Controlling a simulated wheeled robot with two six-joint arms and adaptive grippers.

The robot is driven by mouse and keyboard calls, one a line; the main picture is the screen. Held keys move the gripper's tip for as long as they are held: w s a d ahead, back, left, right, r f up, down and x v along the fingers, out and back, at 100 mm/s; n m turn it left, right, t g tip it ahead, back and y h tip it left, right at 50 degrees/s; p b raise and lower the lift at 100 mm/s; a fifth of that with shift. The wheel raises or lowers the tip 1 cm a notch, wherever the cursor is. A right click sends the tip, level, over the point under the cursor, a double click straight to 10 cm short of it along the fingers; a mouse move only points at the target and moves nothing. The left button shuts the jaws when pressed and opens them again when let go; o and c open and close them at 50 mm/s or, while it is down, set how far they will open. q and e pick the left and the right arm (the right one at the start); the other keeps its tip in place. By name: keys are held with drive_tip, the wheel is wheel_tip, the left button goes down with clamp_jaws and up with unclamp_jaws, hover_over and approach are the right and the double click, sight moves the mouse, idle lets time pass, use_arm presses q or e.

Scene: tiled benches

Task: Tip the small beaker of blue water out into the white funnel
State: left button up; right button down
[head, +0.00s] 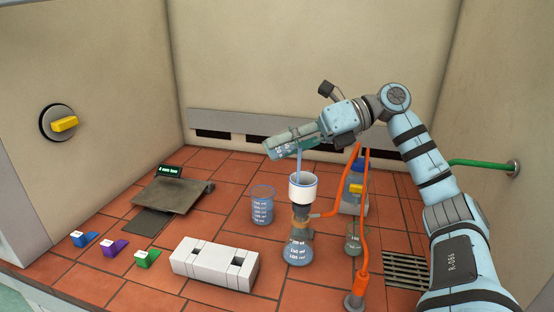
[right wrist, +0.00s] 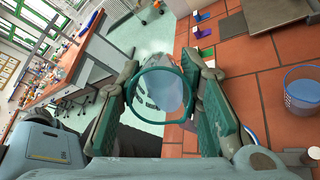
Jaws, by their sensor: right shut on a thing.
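My right gripper (head: 300,138) is shut on the small beaker (right wrist: 164,92), high above the white funnel (head: 303,188). In the head view the beaker is tilted and partly hidden by the fingers. A thin blue stream falls from it towards the funnel's mouth. In the right wrist view the beaker's round rim shows between the green finger pads (right wrist: 162,98), with pale blue water inside. My left gripper is not in view.
A larger beaker of blue water (head: 262,208) stands left of the funnel. A white block (head: 214,264) lies front left, a balance (head: 172,194) farther back.

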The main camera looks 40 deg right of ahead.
drive_tip(key=shift+d+r, duration=0.1)
drive_tip(key=y+b, duration=0.1)
drive_tip(key=b, duration=0.1)
drive_tip(key=d+t+b, duration=0.1)
drive_tip(key=b, duration=0.1)
drive_tip(key=shift+s+y, duration=0.2)
drive_tip(key=shift+y, duration=0.2)
drive_tip(key=shift+d+b, duration=0.1)
drive_tip(key=shift+b, duration=0.35)
drive_tip(key=shift+d+r+y, duration=0.1)
drive_tip(key=shift+d+y, duration=0.05)
drive_tip(key=shift+y, duration=0.15)
drive_tip(key=shift+w+d+r, duration=0.1)
drive_tip(key=shift+d, duration=0.05)
